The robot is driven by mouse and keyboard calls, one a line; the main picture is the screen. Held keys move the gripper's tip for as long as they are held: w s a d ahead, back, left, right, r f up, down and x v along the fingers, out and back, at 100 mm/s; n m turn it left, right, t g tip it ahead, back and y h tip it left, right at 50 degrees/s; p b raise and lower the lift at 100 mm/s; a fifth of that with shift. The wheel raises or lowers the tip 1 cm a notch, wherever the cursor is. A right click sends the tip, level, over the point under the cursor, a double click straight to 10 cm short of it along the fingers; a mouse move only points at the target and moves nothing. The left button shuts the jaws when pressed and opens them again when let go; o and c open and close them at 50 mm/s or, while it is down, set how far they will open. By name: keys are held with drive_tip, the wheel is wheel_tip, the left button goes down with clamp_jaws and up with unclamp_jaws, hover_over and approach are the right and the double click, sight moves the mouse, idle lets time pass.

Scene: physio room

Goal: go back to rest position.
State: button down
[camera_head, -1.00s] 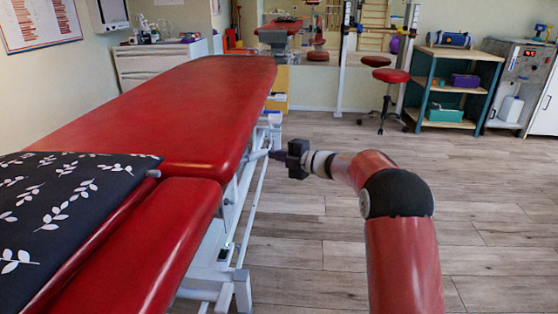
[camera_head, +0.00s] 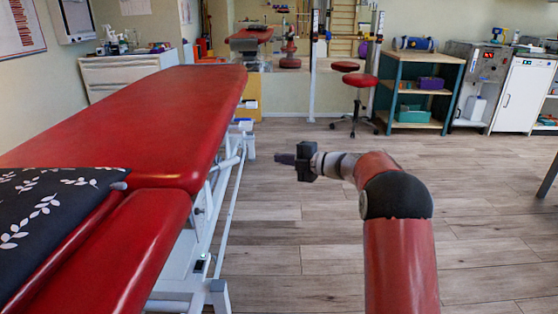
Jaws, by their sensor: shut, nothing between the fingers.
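My gripper (camera_head: 284,158) is at the end of my red and black arm, in the middle of the head view. It points left toward the treatment table (camera_head: 140,120) and hangs over open floor, clear of the table's white frame. Its fingers look shut and hold nothing. The arm rises from the bottom right of the view and bends left at a black joint.
The red treatment table with a black leaf-patterned pillow (camera_head: 45,215) fills the left side. A red stool (camera_head: 358,82), an open shelf (camera_head: 385,85) and a white cabinet (camera_head: 522,95) stand at the back. Wood floor (camera_head: 480,215) is free at right.

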drive_tip(key=shift+r, duration=0.1)
drive_tip(key=s+d+r+m+t+h, duration=0.3)
drive_tip(key=d+r+m+t+h, duration=0.15)
drive_tip(key=r+m, duration=0.25)
drive_tip(key=s+d+r+m+t+h, duration=0.4)
drive_tip(key=d+r+m+h, duration=0.15)
drive_tip(key=r, duration=0.25)
drive_tip(key=s+d+f+m+g+h, duration=0.1)
drive_tip(key=s+d+m+g+h, duration=0.2)
drive_tip(key=s, duration=0.4)
drive_tip(key=s+d+f+m+h, duration=0.1)
drive_tip(key=s+m+h, duration=0.2)
drive_tip(key=s+m, duration=0.35)
drive_tip(key=s+a+f+m+g+y, duration=0.1)
drive_tip(key=s+f+m+g, duration=0.2)
drive_tip(key=s+f, duration=0.4)
drive_tip(key=s+a+f+m+g, duration=0.2)
drive_tip(key=s+f+g, duration=0.3)
drive_tip(key=s, duration=1.5)
wheel_tip(320, 180, down, 2)
drive_tip(key=shift+s+f+m+y, duration=0.15)
drive_tip(key=shift+s+m+y, duration=0.25)
drive_tip(key=shift+m, duration=0.3)
drive_tip(key=shift+a, duration=0.1)
